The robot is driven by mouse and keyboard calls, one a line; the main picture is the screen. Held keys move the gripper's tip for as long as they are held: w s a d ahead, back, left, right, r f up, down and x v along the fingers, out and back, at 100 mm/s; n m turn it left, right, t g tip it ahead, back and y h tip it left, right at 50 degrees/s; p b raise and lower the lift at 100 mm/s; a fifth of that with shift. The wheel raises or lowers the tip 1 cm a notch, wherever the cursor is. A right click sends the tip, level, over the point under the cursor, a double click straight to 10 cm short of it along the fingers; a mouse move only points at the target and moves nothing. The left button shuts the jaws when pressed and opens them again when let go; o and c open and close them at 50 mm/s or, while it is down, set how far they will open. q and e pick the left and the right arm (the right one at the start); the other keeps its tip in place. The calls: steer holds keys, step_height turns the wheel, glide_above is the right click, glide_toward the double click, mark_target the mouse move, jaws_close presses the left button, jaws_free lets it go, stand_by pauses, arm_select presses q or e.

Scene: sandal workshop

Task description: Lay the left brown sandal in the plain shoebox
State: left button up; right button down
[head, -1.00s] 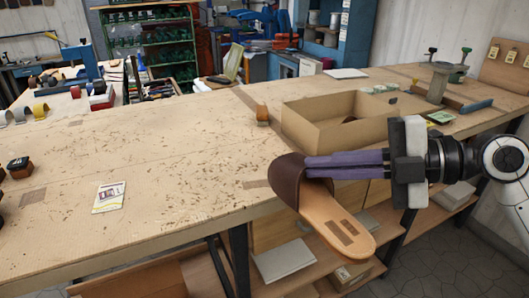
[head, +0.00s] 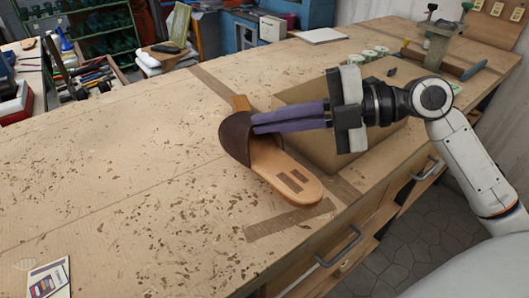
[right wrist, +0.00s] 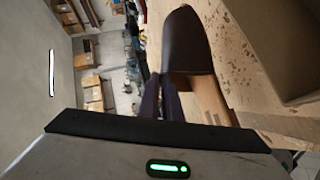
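The brown sandal (head: 288,178), with a dark brown strap and tan sole, is held in the air at the left of the plain shoebox (head: 322,150). My right gripper (head: 257,123) has its purple fingers shut on the strap. In the right wrist view the sandal's strap (right wrist: 187,42) shows beyond the fingers, with part of the sole beside it. The open cardboard shoebox is partly hidden behind my right gripper and arm; a piece of it shows at the right of the right wrist view (right wrist: 290,45). My left gripper is out of view.
A printed card (head: 48,280) lies at the near left. Several small tins (head: 368,54) and a clamp stand (head: 437,45) are behind the box. The tabletop left of the sandal is clear.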

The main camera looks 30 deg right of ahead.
mark_target(261, 152)
step_height(261, 152, down, 2)
steer(key=shift+s+f, duration=0.1)
step_height(261, 152, down, 3)
steer(key=shift+f, duration=0.55)
steer(key=c, duration=2.4)
jaws_free()
steer(key=shift+f, duration=0.15)
steer(key=o, duration=0.4)
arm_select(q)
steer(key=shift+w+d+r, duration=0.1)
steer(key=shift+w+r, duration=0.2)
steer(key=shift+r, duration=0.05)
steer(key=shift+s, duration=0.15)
